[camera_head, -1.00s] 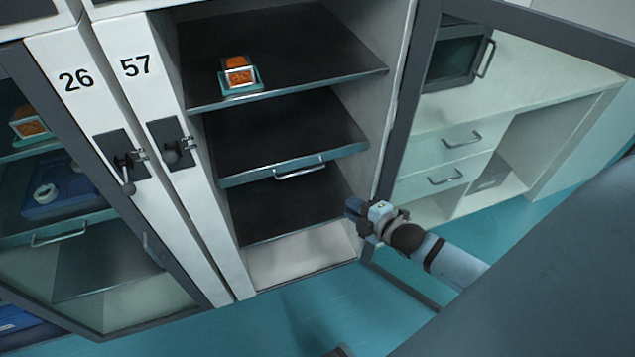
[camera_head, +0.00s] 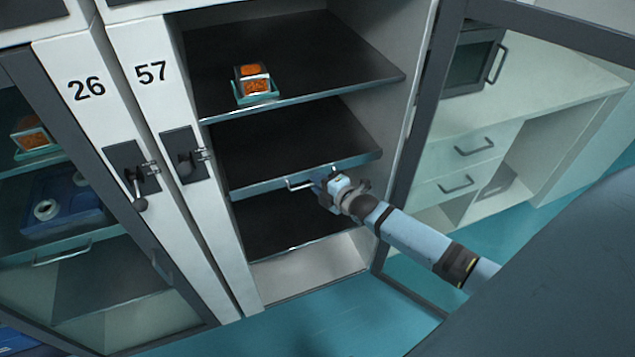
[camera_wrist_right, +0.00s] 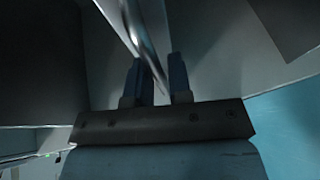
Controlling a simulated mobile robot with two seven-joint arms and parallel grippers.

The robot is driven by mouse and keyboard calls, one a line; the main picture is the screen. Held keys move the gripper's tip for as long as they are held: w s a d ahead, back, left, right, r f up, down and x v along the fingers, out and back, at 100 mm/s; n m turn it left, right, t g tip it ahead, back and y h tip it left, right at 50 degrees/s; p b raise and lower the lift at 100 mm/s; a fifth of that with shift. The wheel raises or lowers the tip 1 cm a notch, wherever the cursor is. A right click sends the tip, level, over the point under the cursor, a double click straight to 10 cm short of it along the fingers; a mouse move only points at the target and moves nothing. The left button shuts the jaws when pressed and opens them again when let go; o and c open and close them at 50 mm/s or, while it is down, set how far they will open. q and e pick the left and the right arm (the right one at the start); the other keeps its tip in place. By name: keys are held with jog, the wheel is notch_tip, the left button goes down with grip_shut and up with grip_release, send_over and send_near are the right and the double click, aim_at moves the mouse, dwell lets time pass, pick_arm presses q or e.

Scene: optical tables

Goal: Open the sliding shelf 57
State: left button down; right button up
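The sliding shelf (camera_head: 240,186) is the middle dark shelf in the open cabinet marked 57 (camera_head: 151,73). Its metal handle (camera_head: 298,184) sticks out from its front edge. My right gripper (camera_head: 316,187) is at the right end of this handle. In the right wrist view the handle bar (camera_wrist_right: 146,42) runs down between the two blue fingers of my right gripper (camera_wrist_right: 160,75). The fingers are apart, with gaps beside the bar, so the gripper is open around it. My left gripper is not in view.
An orange-topped box (camera_head: 253,82) stands on the upper shelf (camera_head: 340,62). The glass door (camera_head: 421,110) stands open on the right, close to my right arm. Cabinet 26 (camera_head: 87,88) is shut on the left. Blue floor (camera_head: 300,320) lies clear in front.

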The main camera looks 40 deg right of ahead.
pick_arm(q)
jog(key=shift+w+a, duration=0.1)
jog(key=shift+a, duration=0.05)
pick_arm(e)
jog(key=shift+w, duration=0.25)
